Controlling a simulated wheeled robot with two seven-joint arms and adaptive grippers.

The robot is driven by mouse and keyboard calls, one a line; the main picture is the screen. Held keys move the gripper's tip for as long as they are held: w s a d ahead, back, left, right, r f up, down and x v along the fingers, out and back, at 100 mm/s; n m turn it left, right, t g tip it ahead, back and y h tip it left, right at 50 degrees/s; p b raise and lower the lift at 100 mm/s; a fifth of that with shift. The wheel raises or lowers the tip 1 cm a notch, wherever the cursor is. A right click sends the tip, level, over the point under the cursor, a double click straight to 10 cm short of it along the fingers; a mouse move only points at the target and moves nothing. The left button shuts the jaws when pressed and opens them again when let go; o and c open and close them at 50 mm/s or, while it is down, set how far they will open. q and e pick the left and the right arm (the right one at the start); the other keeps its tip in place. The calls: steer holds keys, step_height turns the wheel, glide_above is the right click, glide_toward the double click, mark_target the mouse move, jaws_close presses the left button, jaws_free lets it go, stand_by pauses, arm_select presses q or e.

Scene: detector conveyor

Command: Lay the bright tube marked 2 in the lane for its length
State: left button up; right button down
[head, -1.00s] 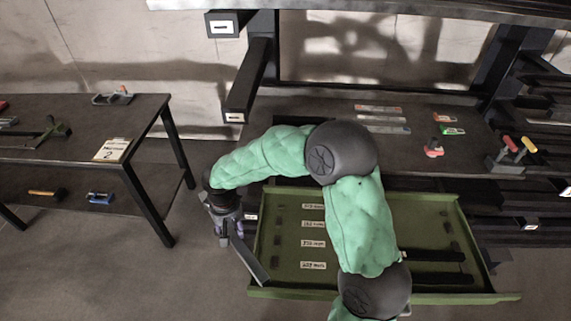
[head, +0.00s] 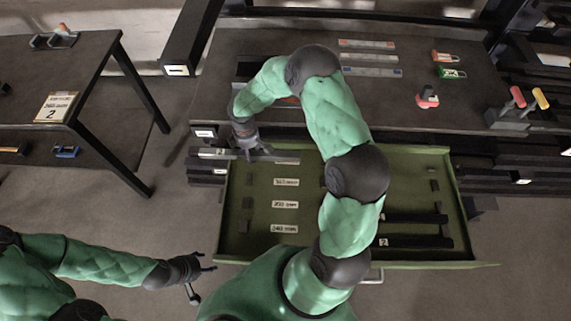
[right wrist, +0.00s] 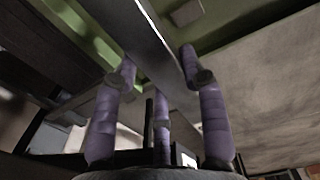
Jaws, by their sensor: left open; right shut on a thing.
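My right gripper (head: 254,151) is shut on a grey tube (head: 208,153) with a small white mark that looks like a 2. The tube is nearly level and reaches past the far left corner of the green drawer (head: 233,215). In the right wrist view the tube (right wrist: 152,42) runs between the purple fingers (right wrist: 155,75). The drawer has labelled lanes, with labels such as this one (head: 285,204) too small to read surely. Two dark tubes (head: 420,218) lie in its right part, the nearer (head: 425,242) marked 2. My left gripper (head: 207,268) is open and empty, left of the drawer.
A card marked 2 (head: 54,106) lies on the left table (head: 90,60). The bench (head: 240,50) behind the drawer bears flat strips (head: 370,58), a red item (head: 427,98) and a holder with red and yellow handles (head: 520,118). The drawer's left lanes look mostly clear.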

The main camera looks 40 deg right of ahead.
steer(key=s+d+f+b, duration=0.2)
steer(key=s+d+f, duration=0.25)
steer(key=d, duration=0.25)
steer(key=b, duration=0.2)
glide_above(287, 170)
steer(key=w+a, duration=0.1)
step_height(287, 170, down, 4)
steer(key=shift+a+r, duration=0.1)
steer(key=shift+r, duration=0.15)
steer(key=shift+s+d+f, duration=0.35)
steer(key=shift+d+f, duration=0.2)
steer(key=shift+f, duration=0.2)
steer(key=shift+f+b, duration=1.05)
steer(key=shift+f, duration=0.5)
steer(key=shift+f, duration=0.15)
steer(key=c, duration=0.7)
jaws_free()
steer(key=shift+s, duration=0.1)
